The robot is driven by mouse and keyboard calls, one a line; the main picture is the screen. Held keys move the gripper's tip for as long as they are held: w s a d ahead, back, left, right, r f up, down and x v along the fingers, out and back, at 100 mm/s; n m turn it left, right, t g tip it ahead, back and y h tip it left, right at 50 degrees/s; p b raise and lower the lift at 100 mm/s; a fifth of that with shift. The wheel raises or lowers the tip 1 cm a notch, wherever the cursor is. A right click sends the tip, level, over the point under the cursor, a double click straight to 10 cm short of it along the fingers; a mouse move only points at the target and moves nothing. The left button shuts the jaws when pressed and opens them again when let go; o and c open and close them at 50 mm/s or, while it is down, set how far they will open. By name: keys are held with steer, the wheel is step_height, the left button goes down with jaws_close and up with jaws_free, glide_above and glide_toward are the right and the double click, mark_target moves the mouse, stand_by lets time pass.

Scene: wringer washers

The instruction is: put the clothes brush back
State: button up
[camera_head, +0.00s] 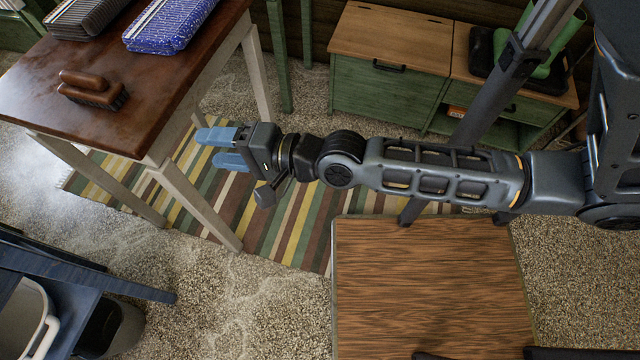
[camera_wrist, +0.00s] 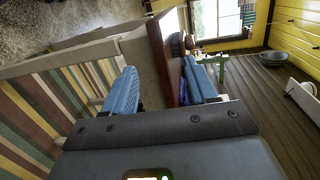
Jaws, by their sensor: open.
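The clothes brush (camera_head: 93,90) is brown with a rounded handle on top. It lies on the dark wooden table (camera_head: 150,75) at the upper left of the head view, near the table's front corner. My gripper (camera_head: 222,148) is open and empty, to the right of the table and apart from the brush. In the wrist view the two blue fingers of my gripper (camera_wrist: 163,90) stand apart, with the table edge beyond them.
Washboards (camera_head: 165,25) lie at the table's far side. A green cabinet (camera_head: 385,85) stands at the back. A brown wooden top (camera_head: 430,285) is at the front centre. A striped rug (camera_head: 280,225) lies under my arm. A dark bench (camera_head: 60,285) with a pale container is at lower left.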

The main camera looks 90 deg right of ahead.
steer(key=s+a+r+n+y, duration=0.1)
steer(key=s+a+r+n, duration=0.1)
steer(key=s+a+n, duration=0.2)
steer(key=s+a+r+n+y, duration=0.1)
steer(key=s+a+r+n, duration=0.2)
steer(key=s+n, duration=0.4)
steer(key=s+a+r+n+g+y, duration=0.1)
steer(key=s+a+r+n, duration=0.2)
steer(key=n, duration=0.6)
steer(key=s+a, duration=0.1)
steer(key=s, duration=0.1)
steer(key=shift+s+a+n, duration=0.35)
steer(key=shift+n, duration=0.05)
steer(key=shift+f, duration=0.1)
